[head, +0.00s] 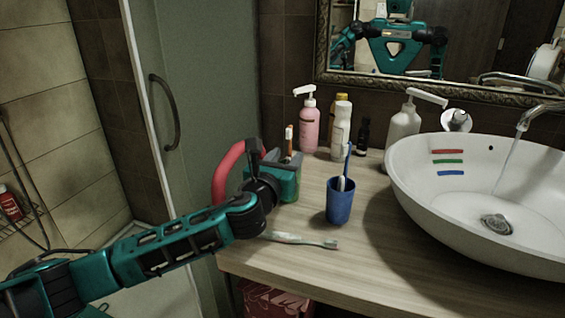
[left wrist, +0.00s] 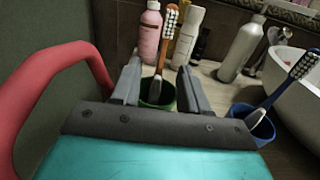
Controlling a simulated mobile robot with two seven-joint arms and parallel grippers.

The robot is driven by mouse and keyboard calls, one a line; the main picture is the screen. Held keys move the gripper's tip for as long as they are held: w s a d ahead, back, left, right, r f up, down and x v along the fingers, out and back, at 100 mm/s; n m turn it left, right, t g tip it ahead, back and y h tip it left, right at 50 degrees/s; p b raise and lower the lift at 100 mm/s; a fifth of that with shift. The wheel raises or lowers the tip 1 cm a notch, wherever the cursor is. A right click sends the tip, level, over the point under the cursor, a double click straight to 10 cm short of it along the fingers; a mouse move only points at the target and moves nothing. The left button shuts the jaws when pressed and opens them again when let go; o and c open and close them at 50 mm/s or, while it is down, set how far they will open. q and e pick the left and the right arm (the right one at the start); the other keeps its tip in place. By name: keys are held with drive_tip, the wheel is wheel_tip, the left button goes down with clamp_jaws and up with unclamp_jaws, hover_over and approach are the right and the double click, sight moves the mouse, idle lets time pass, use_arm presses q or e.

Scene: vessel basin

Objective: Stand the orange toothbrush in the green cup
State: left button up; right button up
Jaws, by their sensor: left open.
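The orange toothbrush (head: 289,132) stands bristles up, slightly tilted; in the left wrist view (left wrist: 165,47) its lower end is inside the green cup (left wrist: 146,101). The cup stands upright on the counter and is mostly hidden behind my left gripper in the head view. My left gripper (head: 291,160) is at the cup, and in the left wrist view its two fingers (left wrist: 160,72) are apart, with the toothbrush showing between them. The fingers do not appear closed on the brush. My right gripper is not in view.
A blue cup (head: 340,207) with a blue toothbrush (head: 348,160) stands to the right. A white and green toothbrush (head: 302,240) lies near the counter's front edge. Bottles, including a pink one (head: 309,125), line the back. The white basin (head: 430,205) has running water.

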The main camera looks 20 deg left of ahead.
use_arm(q)
drive_tip(key=s+p, duration=0.1)
drive_tip(key=s, duration=1.2)
drive_tip(key=shift+a, duration=0.2)
idle(0.4)
